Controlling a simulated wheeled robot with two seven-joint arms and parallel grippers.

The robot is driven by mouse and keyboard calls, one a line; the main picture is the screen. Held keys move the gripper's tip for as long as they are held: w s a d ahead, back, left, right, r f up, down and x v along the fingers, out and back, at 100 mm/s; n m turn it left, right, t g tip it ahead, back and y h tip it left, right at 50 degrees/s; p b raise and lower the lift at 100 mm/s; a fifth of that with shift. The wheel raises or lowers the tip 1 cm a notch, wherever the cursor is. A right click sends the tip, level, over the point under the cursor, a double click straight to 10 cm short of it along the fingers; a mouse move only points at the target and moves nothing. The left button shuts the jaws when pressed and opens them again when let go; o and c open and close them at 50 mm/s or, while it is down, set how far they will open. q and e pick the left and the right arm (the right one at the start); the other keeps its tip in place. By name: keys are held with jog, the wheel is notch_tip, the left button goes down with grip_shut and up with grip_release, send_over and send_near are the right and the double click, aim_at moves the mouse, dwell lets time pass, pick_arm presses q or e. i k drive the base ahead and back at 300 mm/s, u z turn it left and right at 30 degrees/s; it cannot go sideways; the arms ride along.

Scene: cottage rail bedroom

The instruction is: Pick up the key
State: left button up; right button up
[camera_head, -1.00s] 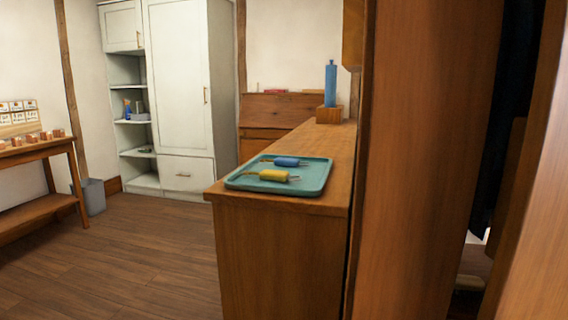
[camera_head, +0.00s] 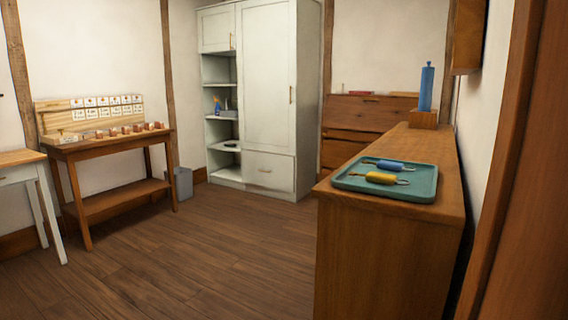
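No object in the head view is plainly recognisable as a key. A teal tray (camera_head: 420,190) lies on the near end of the long wooden cabinet (camera_head: 385,255) at the right. On it lie a yellow-handled item (camera_head: 381,178) and a blue-handled item (camera_head: 390,165), each with a thin part sticking out. They are too small to tell whether either is a key. Neither of my grippers is in view.
A blue cylinder (camera_head: 427,88) stands on a wooden block at the cabinet's far end. A white wardrobe (camera_head: 268,80) stands at the back, a wooden table (camera_head: 120,142) with a label rack at left. A wooden edge (camera_head: 510,160) is close at right. The middle floor is clear.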

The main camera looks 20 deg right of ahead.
aim_at(392, 166)
jog(key=u, duration=0.55)
jog(key=i, duration=2.85)
jog(key=z, duration=3.75)
